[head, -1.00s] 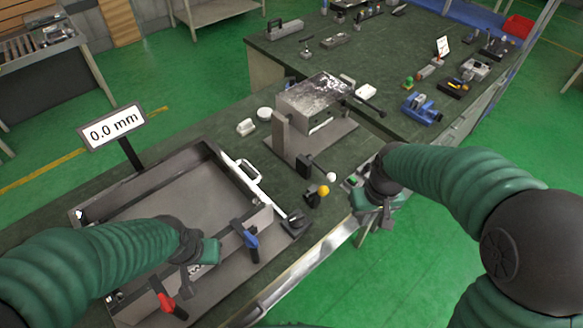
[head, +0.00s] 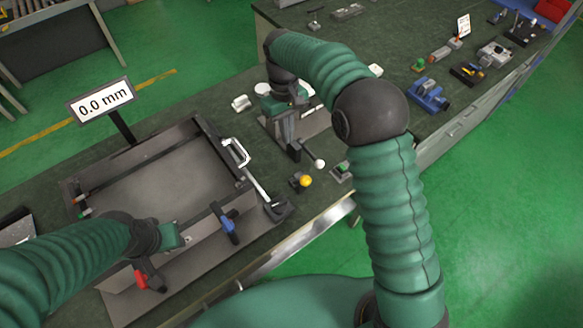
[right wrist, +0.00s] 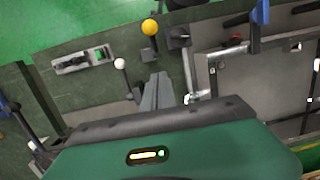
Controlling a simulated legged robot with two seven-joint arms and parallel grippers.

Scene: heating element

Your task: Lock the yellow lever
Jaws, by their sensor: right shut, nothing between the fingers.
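The yellow-knobbed lever (head: 305,181) stands on the dark bench, right of the grey tray's corner. It also shows in the right wrist view (right wrist: 150,28), upper middle. My right gripper (head: 287,120) is over the heating device behind the yellow knob, apart from it, and hides much of that device. In the right wrist view its fingers (right wrist: 157,82) are shut and empty, pointing toward the area below the yellow knob. A white-knobbed lever (head: 319,163) is close by. My left gripper (head: 178,238) is over the tray's front edge; its fingers are too unclear to judge.
The grey tray (head: 160,145) has a white handle (head: 236,152), a blue lever (head: 228,224) and a red lever (head: 150,278). A display reads 0.0 mm (head: 101,101). A small green-button box (head: 342,171) sits right of the levers. Tools fill the back bench.

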